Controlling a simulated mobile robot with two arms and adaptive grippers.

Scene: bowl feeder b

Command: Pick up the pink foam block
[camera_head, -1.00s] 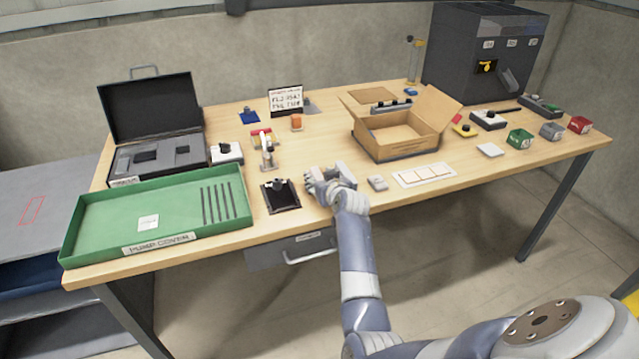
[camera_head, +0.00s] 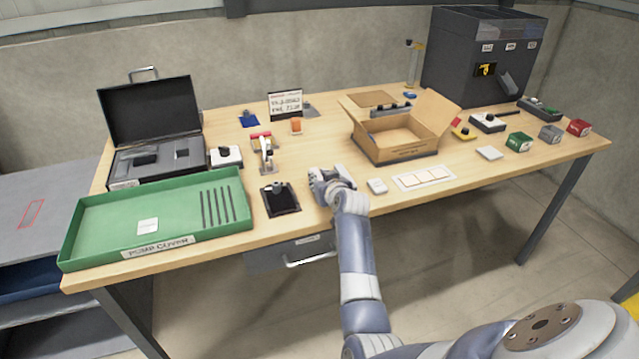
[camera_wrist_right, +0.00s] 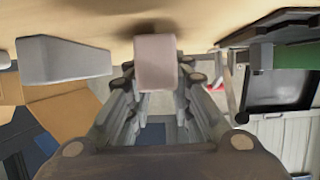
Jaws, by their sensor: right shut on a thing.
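The pink foam block (camera_wrist_right: 155,62) is a small pale pink block. It shows in the right wrist view between the fingertips of my right gripper (camera_wrist_right: 158,80), which is shut on it. In the head view my right gripper (camera_head: 324,182) is low over the front middle of the table, and the block is hidden by the hand. I cannot tell whether the block touches the tabletop. My left gripper is not in view.
A small light grey block (camera_head: 376,186) lies just right of the gripper. A black tray (camera_head: 280,199) lies to its left, beside the green tray (camera_head: 118,204). An open cardboard box (camera_head: 400,150) stands behind, and a white card strip (camera_head: 424,178) lies right. Bare wood lies behind the gripper.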

